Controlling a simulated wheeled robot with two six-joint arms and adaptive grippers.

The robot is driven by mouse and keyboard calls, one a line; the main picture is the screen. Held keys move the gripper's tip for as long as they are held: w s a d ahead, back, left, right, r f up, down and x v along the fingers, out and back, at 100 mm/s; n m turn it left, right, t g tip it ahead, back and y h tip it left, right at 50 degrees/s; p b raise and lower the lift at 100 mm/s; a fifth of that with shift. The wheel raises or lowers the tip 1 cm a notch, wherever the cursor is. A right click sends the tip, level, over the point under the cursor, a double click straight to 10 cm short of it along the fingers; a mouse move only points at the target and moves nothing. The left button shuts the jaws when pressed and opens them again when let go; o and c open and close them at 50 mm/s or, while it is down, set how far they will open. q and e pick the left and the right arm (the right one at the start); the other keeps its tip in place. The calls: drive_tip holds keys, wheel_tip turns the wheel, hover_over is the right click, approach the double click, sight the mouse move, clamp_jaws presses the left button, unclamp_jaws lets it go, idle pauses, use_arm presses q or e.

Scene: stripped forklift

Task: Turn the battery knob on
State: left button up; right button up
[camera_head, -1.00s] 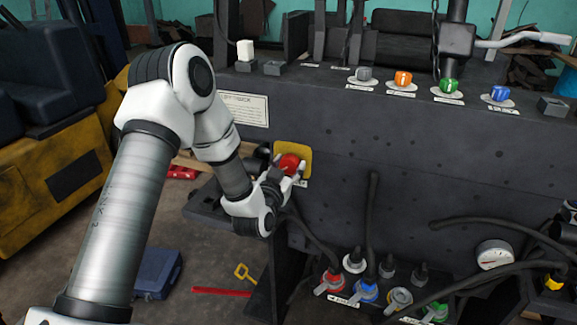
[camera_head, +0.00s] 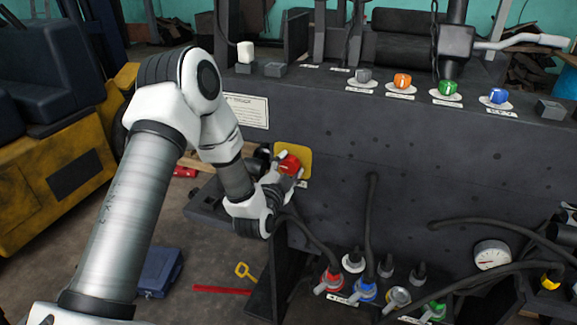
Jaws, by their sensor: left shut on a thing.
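The battery knob (camera_head: 290,163) is red and sits on a yellow plate (camera_head: 304,154) on the dark front panel of the forklift. My left arm comes in from the left. My left gripper (camera_head: 286,172) is at the knob and shut on it, its fingers covering the knob's lower part. The knob's exact turn angle is hard to read behind the fingers. My right gripper is not in the view.
Grey, orange, green and blue knobs (camera_head: 498,96) line the panel top. Below right are coloured valves (camera_head: 368,290), black hoses (camera_head: 372,225) and a gauge (camera_head: 491,254). A blue case (camera_head: 159,271) and a red bar (camera_head: 221,290) lie on the floor.

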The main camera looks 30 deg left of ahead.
use_arm(q)
drive_tip(key=shift+r, duration=0.2)
drive_tip(key=o, duration=0.9)
drive_tip(key=shift+o, duration=1.4)
drive_tip(key=shift+w+f, duration=0.1)
drive_tip(key=v, duration=1.2)
drive_tip(key=shift+f, duration=0.1)
